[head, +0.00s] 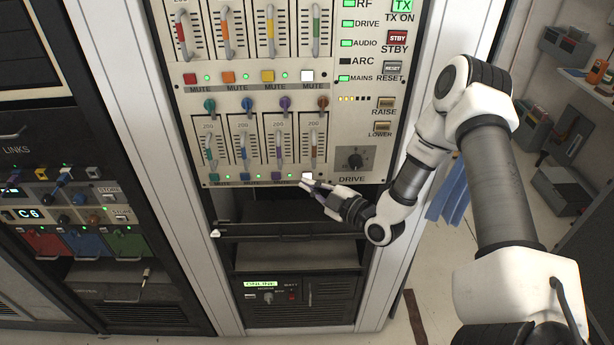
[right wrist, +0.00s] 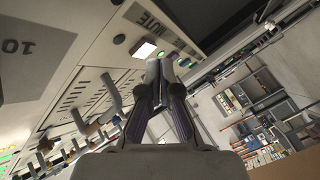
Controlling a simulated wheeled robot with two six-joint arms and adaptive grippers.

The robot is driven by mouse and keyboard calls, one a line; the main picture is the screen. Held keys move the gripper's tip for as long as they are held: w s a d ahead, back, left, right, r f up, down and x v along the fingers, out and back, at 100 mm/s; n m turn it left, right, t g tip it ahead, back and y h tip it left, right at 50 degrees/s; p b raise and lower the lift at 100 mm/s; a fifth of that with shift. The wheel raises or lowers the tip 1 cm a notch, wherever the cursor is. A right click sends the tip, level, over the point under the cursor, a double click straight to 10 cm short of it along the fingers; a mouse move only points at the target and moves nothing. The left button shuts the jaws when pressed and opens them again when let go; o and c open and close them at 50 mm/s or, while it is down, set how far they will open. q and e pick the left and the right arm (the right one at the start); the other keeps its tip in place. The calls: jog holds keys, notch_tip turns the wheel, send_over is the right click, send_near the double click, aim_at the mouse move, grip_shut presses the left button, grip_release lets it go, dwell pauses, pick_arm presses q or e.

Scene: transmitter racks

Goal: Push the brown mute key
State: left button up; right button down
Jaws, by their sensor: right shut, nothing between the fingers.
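The lower row of channel strips on the rack panel ends at the right with a brown knob (head: 323,102) and a brown fader (head: 313,151). Below that fader is a mute key (head: 307,177) whose face looks white and bright. It also shows in the right wrist view as a pale, glowing square key (right wrist: 143,49) beside the word MUTE. My right gripper (head: 304,184) is shut and empty, its tips at the key's lower edge. In the right wrist view its fingers (right wrist: 157,66) are just right of the key. I cannot tell whether they touch it. My left gripper is not in view.
Purple (head: 277,177) and blue (head: 246,177) mute keys sit to the left in the same row. Fader handles stick out above them. A dark open bay (head: 290,220) lies below the panel.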

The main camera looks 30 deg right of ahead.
jog(key=s+a, duration=0.3)
jog(key=s, duration=0.2)
dwell(0.3)
jog(key=shift+s, duration=0.1)
dwell(1.2)
